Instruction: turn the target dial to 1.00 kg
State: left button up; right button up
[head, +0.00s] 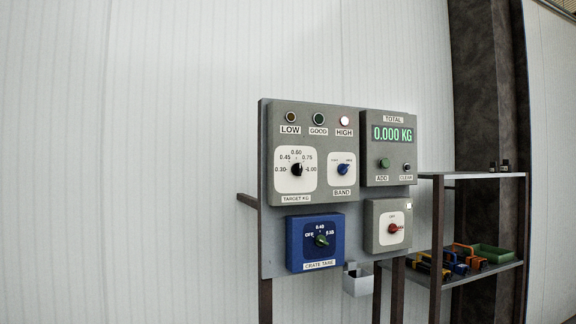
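The target dial (296,170) is a black knob on a white plate labelled TARGET KG, at the upper left of the grey panel in the head view. Its scale runs from 0.30 at the left, through 0.45, 0.60 and 0.75, to 1.00 at the right. The knob's pointer is too small to read surely. The TOTAL display (393,134) reads 0.000 KG in green. Above the dial, the HIGH lamp (344,120) looks bright, while the LOW lamp (291,117) and GOOD lamp (318,119) look dark. Neither of my grippers is in view.
A blue BAND knob (343,169) sits right of the dial. Below are a blue CRATE TARE box (315,242) and a red knob (393,229). A shelf (470,276) with tools and a green bin (492,253) stands at right. The space before the panel looks clear.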

aim_at(297, 168)
jog(key=i+j+z, duration=0.1)
jog(key=i+j, duration=0.75)
jog(key=j, duration=0.1)
